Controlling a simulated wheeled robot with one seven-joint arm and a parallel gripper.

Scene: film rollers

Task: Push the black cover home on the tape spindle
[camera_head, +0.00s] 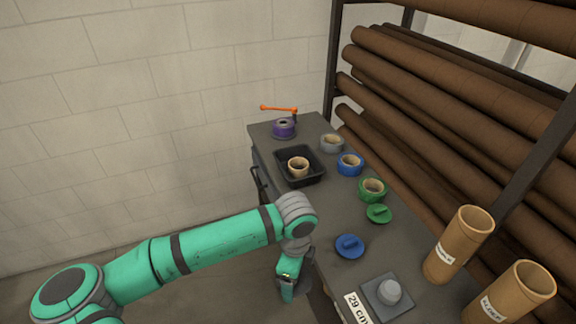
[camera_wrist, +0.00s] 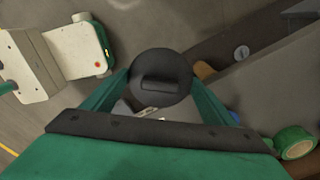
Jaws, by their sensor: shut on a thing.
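My gripper (camera_wrist: 161,82) is shut on the black cover (camera_wrist: 158,70), a round dark disc with a raised grip bar, held between the two green fingers. In the head view my gripper (camera_head: 287,286) hangs beside the near left edge of the bench, over the floor. The cover is hard to make out there. A purple tape roll (camera_head: 283,128) stands at the far end of the bench by an orange-handled crank (camera_head: 279,109); it appears to be on the tape spindle. The cover is well apart from it. The spindle is not seen in the wrist view.
On the bench (camera_head: 325,215) are a black tray (camera_head: 317,178) with a tan roll (camera_head: 298,167), grey, blue (camera_head: 350,164) and green (camera_head: 372,189) tape rolls, green (camera_head: 379,213) and blue (camera_head: 349,246) covers, and a grey block (camera_head: 387,293). Cardboard tubes (camera_head: 459,244) stand right; a rack lies behind.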

